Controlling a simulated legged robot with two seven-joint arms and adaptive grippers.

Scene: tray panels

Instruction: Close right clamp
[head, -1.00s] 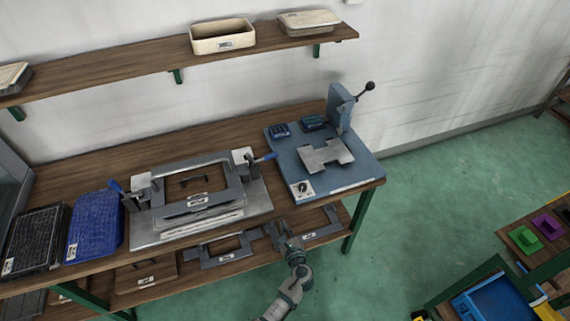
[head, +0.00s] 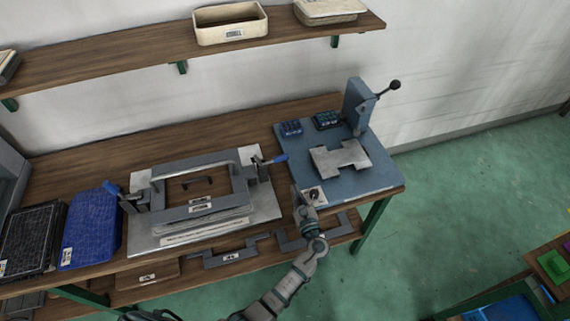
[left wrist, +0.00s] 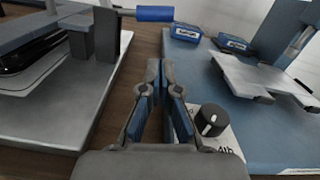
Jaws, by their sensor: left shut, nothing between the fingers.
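The right clamp (head: 260,169) stands at the right side of the grey metal tray fixture (head: 150,241). Its blue handle (head: 279,159) points out to the right. In the left wrist view the clamp (left wrist: 107,33) is at upper left, with its blue handle (left wrist: 154,13) near the top middle. My left gripper (head: 297,190) is at the front edge of the table, right of the fixture and below the clamp handle. In the left wrist view its fingers (left wrist: 165,72) are shut and empty, apart from the handle. My right gripper is not in view.
A blue press base (head: 375,183) with a metal plate and a black knob (left wrist: 212,120) lies close to the right of my left gripper. A narrow wooden strip separates fixture and press base.

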